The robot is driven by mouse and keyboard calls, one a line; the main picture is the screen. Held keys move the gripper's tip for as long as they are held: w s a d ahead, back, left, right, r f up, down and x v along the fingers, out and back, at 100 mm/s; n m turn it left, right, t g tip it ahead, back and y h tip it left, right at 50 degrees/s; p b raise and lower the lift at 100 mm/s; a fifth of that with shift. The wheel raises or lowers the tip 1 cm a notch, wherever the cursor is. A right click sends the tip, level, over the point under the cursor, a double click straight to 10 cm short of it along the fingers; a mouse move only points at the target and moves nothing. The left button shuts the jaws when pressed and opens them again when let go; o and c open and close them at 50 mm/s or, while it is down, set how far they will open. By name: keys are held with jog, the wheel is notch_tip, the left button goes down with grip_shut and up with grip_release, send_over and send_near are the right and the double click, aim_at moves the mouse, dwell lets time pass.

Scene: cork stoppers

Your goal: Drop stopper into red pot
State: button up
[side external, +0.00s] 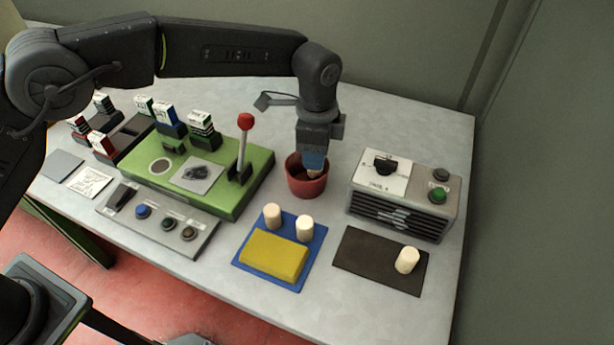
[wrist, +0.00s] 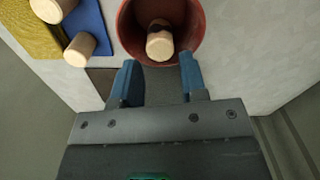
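The red pot (side external: 306,184) stands on the table, left of the grey control box. In the wrist view the pot (wrist: 196,32) has a pale cork stopper (wrist: 160,44) within its rim. The stopper looks tilted, and I cannot tell whether it rests on the bottom. My gripper (wrist: 158,66) is open, its two blue fingers apart and clear of the stopper on either side. In the side view my gripper (side external: 313,165) is just above the pot and hides part of its opening. Two more stoppers (side external: 272,215) (side external: 305,228) stand on the blue mat, and another stopper (side external: 407,260) on the dark mat.
A yellow block (side external: 273,256) lies on the blue mat (side external: 303,277). The dark mat (side external: 362,261) is to its right. The grey control box (side external: 400,215) stands close right of the pot. A green panel with a red-topped lever (side external: 243,145) stands close left.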

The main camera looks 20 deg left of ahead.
jog(key=o, duration=0.4)
jog(key=shift+c, duration=0.2)
notch_tip(320, 180, up, 14)
dwell(0.6)
